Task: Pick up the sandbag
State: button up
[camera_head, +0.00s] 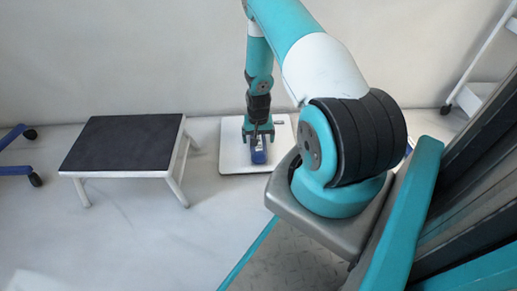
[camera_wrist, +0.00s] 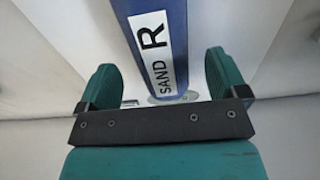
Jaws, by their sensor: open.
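The sandbag (camera_wrist: 172,17) is blue with a white label that reads "SAND" and "R". In the wrist view it runs from the top edge down between the two green fingers of my gripper (camera_wrist: 170,85). The fingers stand open, with a gap on each side of the sandbag. In the head view the sandbag (camera_head: 258,157) shows as a small blue shape on a white, flat platform on the floor. My gripper (camera_head: 258,136) points down at it from above, and my arm hides part of it.
The white platform (camera_head: 233,158) lies on the floor near the wall. A step stool (camera_head: 122,142) with a dark top and white legs stands to its left. Blue legs with black casters (camera_head: 35,179) show at the far left. A white frame (camera_head: 478,60) stands at the upper right.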

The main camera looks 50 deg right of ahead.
notch_tip(320, 180, down, 4)
jog(key=shift+a+r+b, duration=0.1)
jog(key=shift+b, duration=1.1)
jog(key=shift+r, duration=0.1)
jog(key=shift+c, duration=0.4)
